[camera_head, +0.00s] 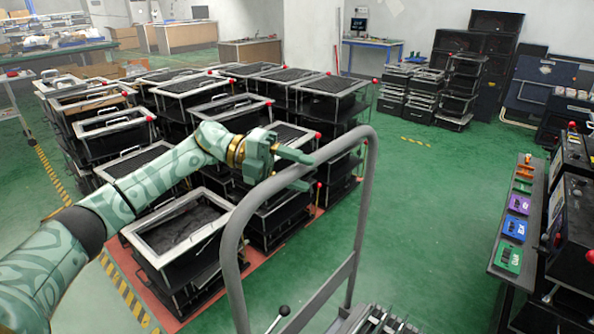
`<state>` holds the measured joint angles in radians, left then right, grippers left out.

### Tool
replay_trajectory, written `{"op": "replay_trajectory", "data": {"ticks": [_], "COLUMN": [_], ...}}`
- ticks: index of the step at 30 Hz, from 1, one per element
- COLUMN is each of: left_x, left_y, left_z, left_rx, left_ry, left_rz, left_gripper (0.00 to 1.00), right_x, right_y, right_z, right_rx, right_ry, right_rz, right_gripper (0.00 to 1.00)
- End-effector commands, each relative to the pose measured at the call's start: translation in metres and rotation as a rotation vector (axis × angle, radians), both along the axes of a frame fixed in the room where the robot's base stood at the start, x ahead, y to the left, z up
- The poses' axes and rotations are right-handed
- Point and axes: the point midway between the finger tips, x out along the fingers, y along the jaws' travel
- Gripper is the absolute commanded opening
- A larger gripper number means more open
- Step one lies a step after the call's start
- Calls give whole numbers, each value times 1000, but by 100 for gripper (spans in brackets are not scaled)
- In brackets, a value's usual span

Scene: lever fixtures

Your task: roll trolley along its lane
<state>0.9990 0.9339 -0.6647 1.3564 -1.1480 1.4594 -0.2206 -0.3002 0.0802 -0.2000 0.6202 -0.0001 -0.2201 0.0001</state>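The trolley's grey tubular push handle (238,226) rises as a tall hoop in the front middle. Part of its bed (385,322) shows at the bottom edge, and the rest is out of view. My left arm comes in from the left, and its green gripper (303,172) is at the upper left bend of the handle. Its two fingers are apart, with the bar appearing to run between them. Whether they press on the bar is not clear. My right gripper is not in view.
Stacked black bins with metal frames (184,230) stand close on the left, on a red-edged floor patch. A bench with coloured blocks (517,204) stands on the right. A black-knobbed lever (283,311) is at the bottom. Green floor (430,215) lies open between bins and bench.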

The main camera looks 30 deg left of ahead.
Motion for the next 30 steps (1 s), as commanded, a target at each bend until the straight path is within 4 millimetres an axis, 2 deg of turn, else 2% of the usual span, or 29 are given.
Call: {"op": "replay_trajectory", "data": {"ticks": [5,8,21,25,30], "left_x": [0,-2,-23,-28,-31], "left_y": [4,16,124,145,157], "left_z": [1,3,21,25,28], "left_rx": [0,1,0,1,0], "left_ry": [-1,1,1,1,1], "left_rz": [2,3,4,3,0], "left_gripper": [49,49,49,49,49], "right_x": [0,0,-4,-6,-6], "right_y": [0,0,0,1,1], "right_z": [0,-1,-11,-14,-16], "right_rx": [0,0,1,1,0], "right_ry": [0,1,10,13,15], "right_rz": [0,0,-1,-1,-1], "right_gripper": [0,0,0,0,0]}}
